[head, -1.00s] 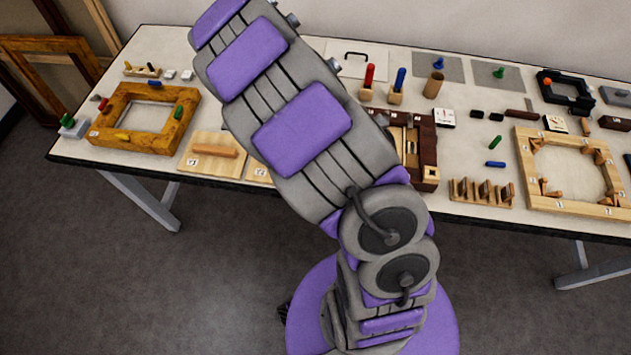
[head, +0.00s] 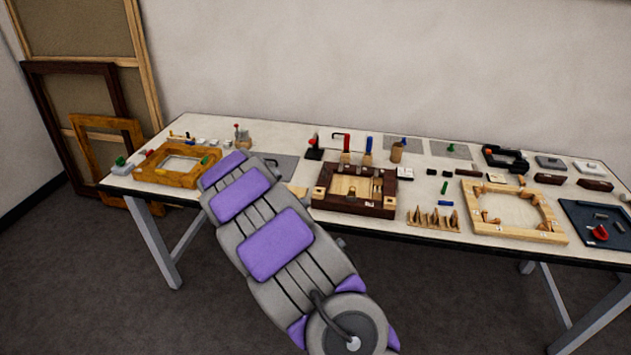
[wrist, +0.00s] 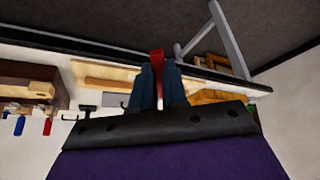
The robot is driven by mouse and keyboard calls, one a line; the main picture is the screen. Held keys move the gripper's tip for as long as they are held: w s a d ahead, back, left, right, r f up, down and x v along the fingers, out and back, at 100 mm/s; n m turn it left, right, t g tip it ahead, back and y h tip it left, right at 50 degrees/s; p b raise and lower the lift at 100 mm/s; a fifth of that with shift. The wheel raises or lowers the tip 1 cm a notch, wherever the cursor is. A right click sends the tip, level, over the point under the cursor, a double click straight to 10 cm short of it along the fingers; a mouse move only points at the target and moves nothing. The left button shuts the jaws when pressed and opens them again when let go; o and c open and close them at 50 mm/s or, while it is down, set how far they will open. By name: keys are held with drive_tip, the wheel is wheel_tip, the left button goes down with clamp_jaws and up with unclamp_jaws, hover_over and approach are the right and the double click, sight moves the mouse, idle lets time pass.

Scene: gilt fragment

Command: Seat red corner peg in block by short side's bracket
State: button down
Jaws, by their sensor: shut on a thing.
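In the wrist view my gripper (wrist: 158,80) is shut on a red peg (wrist: 157,62), which stands out between the dark blue fingers. In the head view my arm covers the middle left of the table, and my gripper cannot be made out. The orange-gold frame (head: 147,174) lies at the left of the table, with small coloured pieces on and beside it. A grey block with a green piece (head: 120,163) sits left of it. I cannot tell which block or bracket is the task's.
A dark brown frame (head: 352,205) lies mid-table, with upright red (head: 347,143) and blue (head: 369,146) pegs in wooden blocks behind it. A pale wooden frame (head: 515,231) and a dark tray (head: 590,240) are at the right. Bare floor lies in front of the table.

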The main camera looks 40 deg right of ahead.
drive_tip(key=w+d+m+t+h+b, duration=0.1)
drive_tip(key=w+d+m+t+h, duration=0.2)
drive_tip(key=d, duration=0.8)
drive_tip(key=w+d+m+t+h+b, duration=0.1)
drive_tip(key=w+d+m+t+h, duration=0.3)
drive_tip(key=d, duration=0.7)
drive_tip(key=s+d+r+h, duration=0.2)
drive_tip(key=s+d+h, duration=0.3)
drive_tip(key=d, duration=0.3)
drive_tip(key=shift+s+d+r+g+b, duration=0.2)
drive_tip(key=shift+g+b, duration=0.1)
drive_tip(key=shift+b, duration=0.15)
drive_tip(key=shift+f, duration=0.1)
drive_tip(key=shift+f, duration=2.95)
drive_tip(key=shift+s+f, duration=0.1)
drive_tip(key=shift+f, duration=1)
